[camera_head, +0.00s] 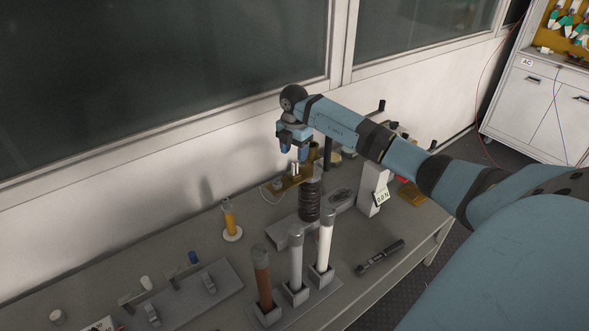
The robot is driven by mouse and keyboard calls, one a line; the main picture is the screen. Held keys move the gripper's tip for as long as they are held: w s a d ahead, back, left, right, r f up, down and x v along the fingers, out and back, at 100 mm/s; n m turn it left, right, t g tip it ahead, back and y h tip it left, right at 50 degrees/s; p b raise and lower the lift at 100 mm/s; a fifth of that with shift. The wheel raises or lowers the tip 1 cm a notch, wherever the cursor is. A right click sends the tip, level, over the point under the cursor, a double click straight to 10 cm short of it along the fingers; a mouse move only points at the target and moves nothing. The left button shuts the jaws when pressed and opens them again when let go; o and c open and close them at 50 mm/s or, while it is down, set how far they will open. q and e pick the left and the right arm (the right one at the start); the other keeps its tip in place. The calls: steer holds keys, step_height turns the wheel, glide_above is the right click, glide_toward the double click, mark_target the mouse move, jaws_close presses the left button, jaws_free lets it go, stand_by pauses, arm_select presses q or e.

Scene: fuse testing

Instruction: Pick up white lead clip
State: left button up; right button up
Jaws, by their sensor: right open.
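My right arm reaches in from the right, and its gripper (293,151) points down over the back of the workbench (212,252). The gripper is open, above a small yellow-brown stand beside the dark ribbed insulator (309,203). A small pale upright piece (294,168) shows just below the fingers; I cannot tell if it lies between them. I cannot tell for sure which white piece is the lead clip. My left gripper is not in view.
A brown fuse tube (262,278), a grey one (296,262) and a white one (325,245) stand in holders in front. A yellow post (229,217) stands left of the insulator. A dark tool (380,257) lies at right. A wall with windows is behind.

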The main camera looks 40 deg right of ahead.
mark_target(295, 163)
step_height(295, 163, down, 5)
steer(key=shift+s+f+p, duration=0.1)
steer(key=shift+s+p, duration=0.05)
steer(key=shift+p, duration=0.25)
jaws_close()
